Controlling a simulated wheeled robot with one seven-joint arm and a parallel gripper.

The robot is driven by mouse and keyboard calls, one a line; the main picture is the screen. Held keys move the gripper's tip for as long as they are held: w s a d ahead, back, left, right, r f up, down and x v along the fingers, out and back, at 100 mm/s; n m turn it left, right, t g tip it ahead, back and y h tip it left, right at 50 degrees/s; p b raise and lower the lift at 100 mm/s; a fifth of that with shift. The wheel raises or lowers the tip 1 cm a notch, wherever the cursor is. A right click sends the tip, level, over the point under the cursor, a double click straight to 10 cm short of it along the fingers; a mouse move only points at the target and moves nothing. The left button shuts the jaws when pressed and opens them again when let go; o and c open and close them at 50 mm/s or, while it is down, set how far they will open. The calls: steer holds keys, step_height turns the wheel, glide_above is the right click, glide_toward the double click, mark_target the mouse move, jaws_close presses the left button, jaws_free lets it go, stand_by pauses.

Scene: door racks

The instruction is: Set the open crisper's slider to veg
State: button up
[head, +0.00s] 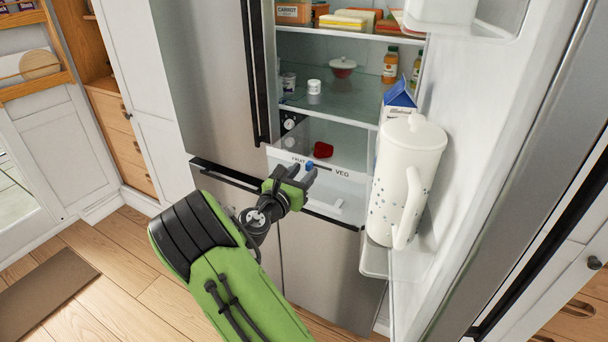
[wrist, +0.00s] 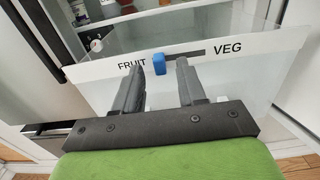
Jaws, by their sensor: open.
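The crisper drawer (head: 346,184) is at the bottom of the open fridge compartment, its front marked FRUIT on the left and VEG on the right. The blue slider (wrist: 159,64) sits at the FRUIT end of a dark slot (wrist: 190,54); it also shows in the head view (head: 309,166). My gripper (wrist: 158,80) is open, with one finger on each side of the slider in the wrist view. I cannot tell whether either finger touches it. In the head view my gripper (head: 294,176) is in front of the drawer and partly covers the FRUIT label.
The open fridge door stands on the right, with a white speckled pitcher (head: 402,180) and a milk carton (head: 398,102) in its shelf. A red item (head: 323,150) is visible behind the drawer front. Glass shelves above hold food. The floor in front is clear.

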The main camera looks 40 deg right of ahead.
mark_target(330, 169)
steer(key=shift+w+d, duration=0.2)
steer(key=shift+d, duration=0.4)
jaws_close()
steer(key=shift+s+d+p, duration=0.25)
steer(key=shift+s+d, duration=0.05)
steer(key=shift+s, duration=0.55)
steer(key=shift+s+d+p, duration=0.25)
steer(key=shift+s, duration=0.55)
steer(key=shift+s+d+p, duration=0.25)
steer(key=shift+s+d, duration=0.05)
steer(key=shift+s, duration=0.55)
jaws_free()
steer(key=shift+s, duration=0.1)
